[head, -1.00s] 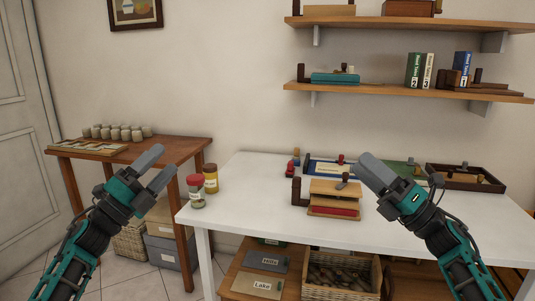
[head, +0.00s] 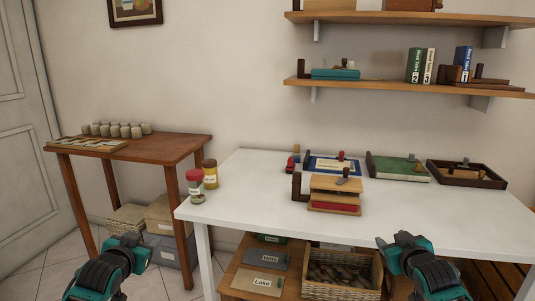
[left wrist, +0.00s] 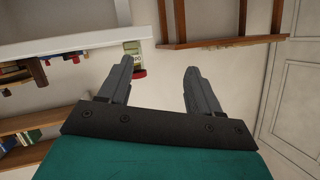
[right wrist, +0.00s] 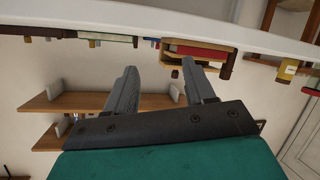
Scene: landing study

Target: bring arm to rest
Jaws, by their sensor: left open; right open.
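My left gripper (head: 128,243) is low at the left of the head view, in front of the brown side table. In the left wrist view its two grey fingers (left wrist: 157,68) are apart with nothing between them. My right gripper (head: 405,242) is low at the right of the head view, at the white table's front edge. In the right wrist view its fingers (right wrist: 160,66) are apart and empty. Both grippers' fingers are hard to make out in the head view.
The white table (head: 260,205) holds two jars (head: 196,186), a wooden stand with a red item (head: 335,207), a green board (head: 400,168) and a dark tray (head: 467,173). The brown side table (head: 175,148) holds several small pots. A basket (head: 343,272) sits below. Shelves (head: 400,88) hang above.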

